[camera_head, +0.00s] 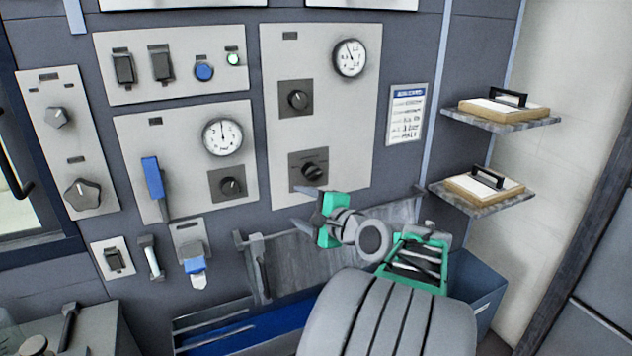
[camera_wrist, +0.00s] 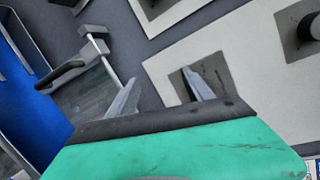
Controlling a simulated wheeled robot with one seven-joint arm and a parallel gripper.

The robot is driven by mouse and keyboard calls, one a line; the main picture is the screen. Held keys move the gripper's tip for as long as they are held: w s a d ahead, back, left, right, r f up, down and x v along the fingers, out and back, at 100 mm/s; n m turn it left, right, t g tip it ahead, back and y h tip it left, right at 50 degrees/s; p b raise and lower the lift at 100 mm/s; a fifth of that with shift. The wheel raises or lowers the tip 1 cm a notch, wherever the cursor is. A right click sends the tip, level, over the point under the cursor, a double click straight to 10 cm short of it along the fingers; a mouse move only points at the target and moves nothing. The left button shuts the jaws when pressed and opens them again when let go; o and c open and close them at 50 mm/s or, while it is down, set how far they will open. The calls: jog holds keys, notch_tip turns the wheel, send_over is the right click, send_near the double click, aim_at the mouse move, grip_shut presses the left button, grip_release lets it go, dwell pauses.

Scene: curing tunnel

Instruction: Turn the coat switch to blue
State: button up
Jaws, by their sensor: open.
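No label reading "coat" is legible, so I cannot tell for sure which control is the coat switch. In the head view, the right-hand panel has a lower black rotary knob (camera_head: 313,172) on a dark square plate and an upper knob (camera_head: 298,99). My gripper (camera_head: 300,207) is open and empty, just below the lower knob and apart from it. In the wrist view, the open fingers (camera_wrist: 160,76) reach towards the wall. A dark plate (camera_wrist: 213,72) shows partly behind one finger, and another plate with a black knob (camera_wrist: 309,27) is at upper right.
The middle panel has a gauge (camera_head: 222,136), a blue lever (camera_head: 153,178) and a small knob (camera_head: 232,186). Above are two black rockers and a blue button (camera_head: 204,71). The left panel has two grey knobs. Shelves (camera_head: 480,195) jut out right. A blue-lined bin (camera_head: 235,329) lies below.

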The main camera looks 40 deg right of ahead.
aim_at(315, 175)
jog(key=s+d+r+m+t+h, duration=0.2)
jog(key=s+d+r+m, duration=0.2)
jog(key=d, duration=0.2)
jog(key=w, duration=0.2)
jog(key=w+d, duration=0.1)
jog(key=w, duration=0.2)
jog(key=w+p, duration=0.1)
jog(key=w, duration=0.1)
jog(key=shift+w+d, duration=0.2)
jog(key=shift+d, duration=0.1)
jog(key=shift+c, duration=0.4)
grip_shut()
